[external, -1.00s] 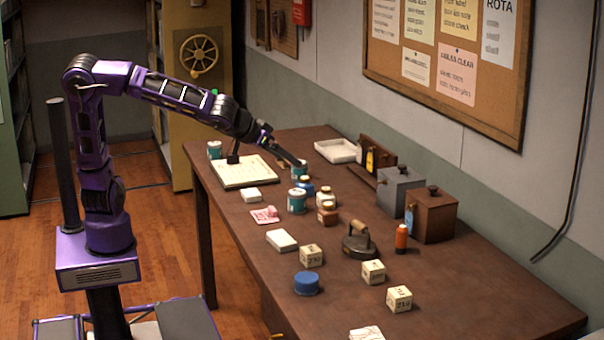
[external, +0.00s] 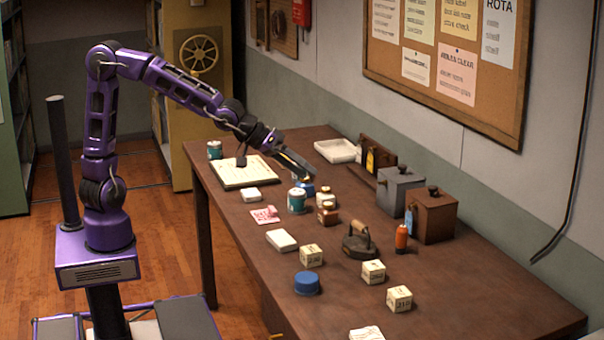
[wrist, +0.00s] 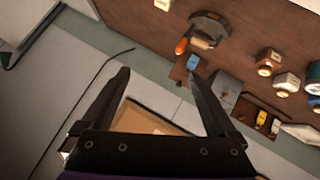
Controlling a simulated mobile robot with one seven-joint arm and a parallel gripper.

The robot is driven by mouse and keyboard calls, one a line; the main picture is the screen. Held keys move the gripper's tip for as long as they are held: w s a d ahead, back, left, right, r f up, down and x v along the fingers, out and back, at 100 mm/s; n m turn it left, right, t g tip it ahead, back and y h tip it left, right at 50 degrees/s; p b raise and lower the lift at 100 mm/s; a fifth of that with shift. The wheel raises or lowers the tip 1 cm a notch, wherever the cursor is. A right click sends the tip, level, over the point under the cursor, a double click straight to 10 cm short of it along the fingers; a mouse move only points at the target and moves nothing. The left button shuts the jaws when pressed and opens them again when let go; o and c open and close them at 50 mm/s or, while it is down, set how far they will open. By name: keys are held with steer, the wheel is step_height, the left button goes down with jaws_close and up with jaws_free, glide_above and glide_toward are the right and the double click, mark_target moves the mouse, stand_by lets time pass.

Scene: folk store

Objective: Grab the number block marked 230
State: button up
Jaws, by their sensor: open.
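Three cream number blocks stand on the table in the external view: one (external: 311,255) near the blue round tin, one (external: 373,272) in front of the iron, and one (external: 399,298) nearest the camera. Their printed numbers are too small to read surely, so I cannot tell which is 230. My gripper (external: 308,173) is above the far half of the table, over the jars, well apart from the blocks. In the wrist view its fingers (wrist: 158,73) are spread with nothing between them. A pale block (wrist: 163,4) shows at that view's top edge.
A dark iron (external: 359,242), an orange bottle (external: 401,238) and two lidded boxes (external: 433,216) stand along the wall side. Jars (external: 327,212), a white box (external: 282,240) and a blue tin (external: 307,283) stand nearer. The table's near right end (external: 470,310) is largely clear.

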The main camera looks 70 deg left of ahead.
steer(key=s+d+f+h, duration=0.1)
steer(key=s+d+f, duration=0.1)
steer(key=d+f, duration=0.35)
steer(key=m+t+y+p, duration=0.2)
steer(key=t+y, duration=0.2)
steer(key=y, duration=0.2)
glide_toward(307, 249)
steer(key=b+x, duration=0.3)
steer(key=x, duration=0.2)
steer(key=shift+b, duration=0.3)
steer(key=shift+x, duration=3.15)
steer(key=shift+d, duration=0.15)
steer(key=c, duration=1.5)
